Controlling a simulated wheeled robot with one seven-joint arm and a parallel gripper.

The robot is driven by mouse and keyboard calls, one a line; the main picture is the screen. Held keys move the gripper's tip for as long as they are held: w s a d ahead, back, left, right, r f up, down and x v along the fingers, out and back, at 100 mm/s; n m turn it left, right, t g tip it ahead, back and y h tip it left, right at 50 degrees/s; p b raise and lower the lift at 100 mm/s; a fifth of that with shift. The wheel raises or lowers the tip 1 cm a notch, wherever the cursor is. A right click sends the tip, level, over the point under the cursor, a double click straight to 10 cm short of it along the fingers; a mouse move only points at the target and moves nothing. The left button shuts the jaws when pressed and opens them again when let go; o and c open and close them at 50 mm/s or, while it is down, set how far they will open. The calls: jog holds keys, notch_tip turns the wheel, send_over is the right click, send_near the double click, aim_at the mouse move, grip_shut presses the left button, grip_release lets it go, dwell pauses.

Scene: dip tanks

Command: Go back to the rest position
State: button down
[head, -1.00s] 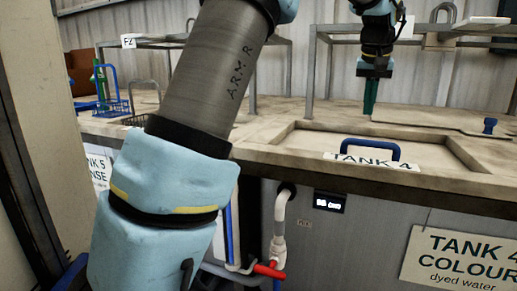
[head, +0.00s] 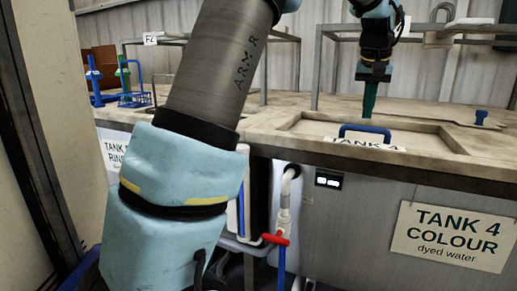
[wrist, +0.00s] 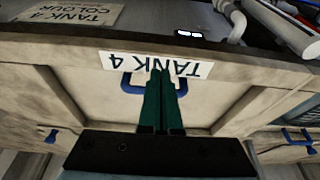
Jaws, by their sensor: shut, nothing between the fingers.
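In the wrist view my gripper (wrist: 160,85) points over the lid (wrist: 105,100) toward the blue lid handle (wrist: 130,85) and the TANK 4 label (wrist: 155,64). The fingers overlap the handle in that picture; whether they touch it cannot be told.
A metal rack frame (head: 318,70) stands behind the lid. At the left are a blue wire basket (head: 135,98) and green and blue upright items.

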jog(key=a+f+n, duration=0.1)
jog(key=a+f, duration=0.6)
jog(key=a, duration=0.4)
jog(key=s+a+f+n, duration=0.1)
jog(key=s+a+f, duration=0.3)
jog(key=a, duration=0.4)
jog(key=s+a+f+g, duration=0.1)
jog(key=s+a+f, duration=0.4)
jog(key=a, duration=0.3)
jog(key=s+a+f+n+y, duration=0.1)
jog(key=s+a+f, duration=0.4)
jog(key=a, duration=0.3)
jog(key=shift+s+a+n+g, duration=0.15)
jog(key=shift+s+n+g, duration=0.15)
jog(key=shift+s, duration=0.35)
